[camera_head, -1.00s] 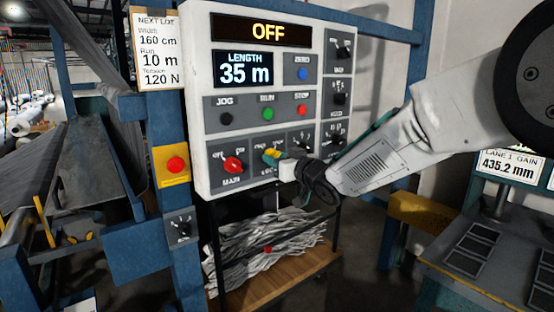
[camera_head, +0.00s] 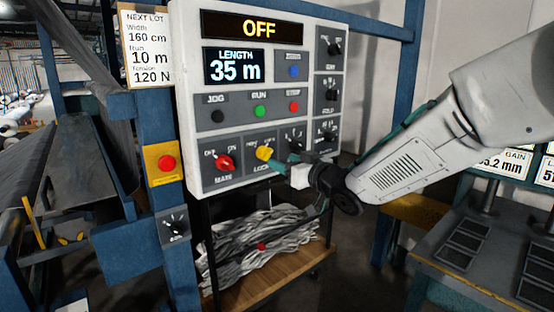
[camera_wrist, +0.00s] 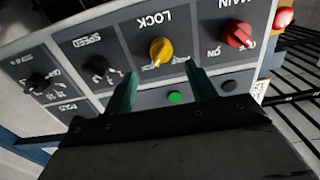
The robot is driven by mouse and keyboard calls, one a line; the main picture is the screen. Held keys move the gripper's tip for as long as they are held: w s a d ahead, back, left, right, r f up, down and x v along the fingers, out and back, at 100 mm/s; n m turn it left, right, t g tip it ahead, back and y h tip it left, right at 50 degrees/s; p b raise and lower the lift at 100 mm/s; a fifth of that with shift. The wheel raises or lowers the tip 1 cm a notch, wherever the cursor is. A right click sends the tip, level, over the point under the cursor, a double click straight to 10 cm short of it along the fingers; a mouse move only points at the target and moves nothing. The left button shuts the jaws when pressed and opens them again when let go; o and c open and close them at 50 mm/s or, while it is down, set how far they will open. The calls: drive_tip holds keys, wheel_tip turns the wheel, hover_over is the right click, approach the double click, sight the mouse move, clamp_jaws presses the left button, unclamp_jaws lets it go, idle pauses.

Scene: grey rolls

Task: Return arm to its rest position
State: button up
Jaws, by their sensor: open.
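My gripper (camera_head: 275,161) is at the lower part of the white control panel (camera_head: 183,100), just right of the yellow LOCK knob (camera_head: 264,153). In the wrist view the two green fingers of my gripper (camera_wrist: 160,90) stand apart with nothing between them. The yellow knob (camera_wrist: 160,51) shows beyond the fingertips, clear of them in that picture. The exact gap to the panel is hard to tell. My arm comes in from the right.
The red MAIN knob (camera_head: 223,162) sits left of the yellow one. A red button on a yellow plate (camera_head: 166,162) is on the blue post. Below the panel is a shelf cart with grey strips (camera_head: 260,240). A table (camera_head: 480,250) stands at right.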

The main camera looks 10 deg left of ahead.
drive_tip(key=shift+s+d, duration=0.25)
drive_tip(key=d+f+m+g+h, duration=0.2)
drive_tip(key=d+f+h, duration=0.55)
drive_tip(key=f, duration=0.25)
drive_tip(key=s+d+f+m+g+h, duration=0.25)
drive_tip(key=s+d+h, duration=0.25)
drive_tip(key=s+d, duration=0.8)
drive_tip(key=s+d+r+m+g, duration=0.1)
drive_tip(key=s+d+g, duration=0.1)
drive_tip(key=s+d, duration=0.3)
drive_tip(key=s+d+r+m+g, duration=0.2)
drive_tip(key=s+d, duration=0.3)
drive_tip(key=s, duration=0.8)
drive_tip(key=s+d+r+m+g+h, duration=0.1)
drive_tip(key=s+d+r+m+g, duration=0.1)
drive_tip(key=s+d, duration=0.3)
drive_tip(key=s, duration=0.4)
drive_tip(key=shift+d+r, duration=0.2)
drive_tip(key=shift+d, duration=0.1)
